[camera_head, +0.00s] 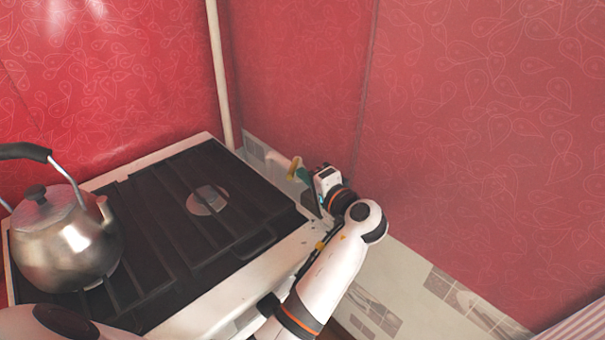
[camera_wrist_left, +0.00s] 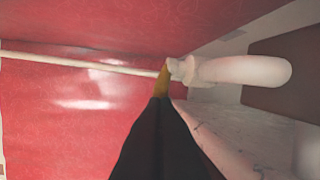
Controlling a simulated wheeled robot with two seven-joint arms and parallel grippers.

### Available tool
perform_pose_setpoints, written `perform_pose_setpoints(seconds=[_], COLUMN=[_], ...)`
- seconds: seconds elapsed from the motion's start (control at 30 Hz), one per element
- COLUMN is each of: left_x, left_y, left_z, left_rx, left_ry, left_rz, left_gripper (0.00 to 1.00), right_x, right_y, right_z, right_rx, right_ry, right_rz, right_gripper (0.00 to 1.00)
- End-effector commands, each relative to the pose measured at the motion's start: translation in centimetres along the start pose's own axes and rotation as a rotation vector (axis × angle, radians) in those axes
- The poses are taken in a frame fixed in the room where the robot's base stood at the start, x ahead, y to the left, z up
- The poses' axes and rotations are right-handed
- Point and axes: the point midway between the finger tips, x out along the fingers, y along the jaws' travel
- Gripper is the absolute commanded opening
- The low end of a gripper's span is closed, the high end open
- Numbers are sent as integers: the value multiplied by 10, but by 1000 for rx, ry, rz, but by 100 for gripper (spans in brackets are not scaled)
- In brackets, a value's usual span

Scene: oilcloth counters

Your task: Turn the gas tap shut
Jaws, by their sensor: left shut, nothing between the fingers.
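The gas tap's yellow handle (camera_head: 295,168) shows beyond the stove's right back corner, close to the wall. In the left wrist view the yellow handle (camera_wrist_left: 162,82) stands at the end of a thin pale pipe, beside a pale fitting (camera_wrist_left: 182,70). My left gripper (camera_head: 305,182) is beside the handle. In the wrist view its dark fingers (camera_wrist_left: 160,103) are shut and empty. Their tips overlap the handle's lower end; I cannot tell whether they touch it. The fingers partly hide the handle. My right gripper is not in view.
A black-topped stove (camera_head: 150,262) fills the left, with a steel kettle (camera_head: 62,245) on it. A pale pipe (camera_head: 219,75) runs down the red wall (camera_head: 480,130). In the wrist view a thick pale tube (camera_wrist_left: 245,70) adjoins the fitting. The wall is close behind the gripper.

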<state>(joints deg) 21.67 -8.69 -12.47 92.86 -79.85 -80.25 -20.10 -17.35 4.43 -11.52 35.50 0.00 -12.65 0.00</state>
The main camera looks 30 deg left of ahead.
Motion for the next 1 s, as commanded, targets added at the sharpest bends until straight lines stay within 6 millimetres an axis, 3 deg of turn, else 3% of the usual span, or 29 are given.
perform_pose_setpoints(seconds=[0.27,0.6,1.0], left_x=[0,9,11], left_y=[1,7,4], left_z=[0,-18,-20], left_rx=[1,19,18], left_ry=[-2,-129,-129], left_rz=[0,-19,-18], left_gripper=[0,0,0], right_x=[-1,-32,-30], right_y=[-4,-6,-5], right_z=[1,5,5], right_rx=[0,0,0], right_ry=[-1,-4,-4], right_rz=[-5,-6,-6], right_gripper=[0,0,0])
